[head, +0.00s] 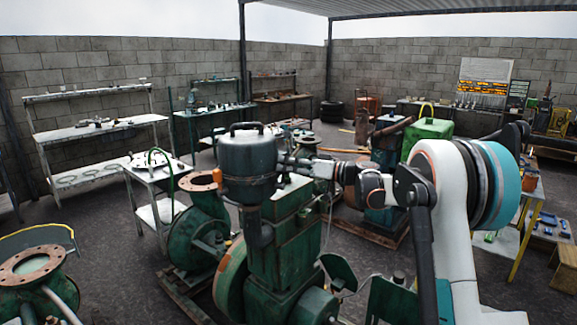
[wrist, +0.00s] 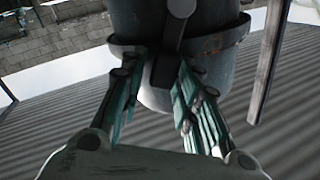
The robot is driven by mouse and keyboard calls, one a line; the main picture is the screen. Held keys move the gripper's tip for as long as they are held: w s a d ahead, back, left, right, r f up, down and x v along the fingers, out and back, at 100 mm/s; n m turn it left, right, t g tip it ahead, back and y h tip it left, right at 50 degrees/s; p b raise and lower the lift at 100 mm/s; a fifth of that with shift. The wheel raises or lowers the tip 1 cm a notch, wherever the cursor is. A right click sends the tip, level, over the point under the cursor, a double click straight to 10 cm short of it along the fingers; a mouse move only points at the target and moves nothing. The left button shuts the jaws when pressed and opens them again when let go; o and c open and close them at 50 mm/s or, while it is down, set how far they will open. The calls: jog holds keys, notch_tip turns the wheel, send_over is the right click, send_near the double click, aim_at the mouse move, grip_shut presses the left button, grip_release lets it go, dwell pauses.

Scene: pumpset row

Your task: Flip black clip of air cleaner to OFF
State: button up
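The air cleaner (head: 247,168) is a dark grey-green canister with a handle on top, on the green pump engine. My gripper (head: 287,162) is at its right side in the head view, where its fingers are small and hard to make out. In the wrist view the canister (wrist: 215,22) fills the top middle, with a band around it. The black clip (wrist: 164,66) is a dark strip on the canister. My gripper (wrist: 157,72) is open there, one teal finger on each side of the clip. I cannot tell whether either finger touches it.
The green pump engine (head: 282,235) stands below, with a pump casing (head: 198,240) to its left. A white cart (head: 158,172) stands behind on the left. Another flanged pump (head: 35,275) is at the lower left. Dark open floor (head: 110,250) lies between them.

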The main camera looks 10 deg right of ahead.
dwell(0.3)
jog(key=v, duration=1.2)
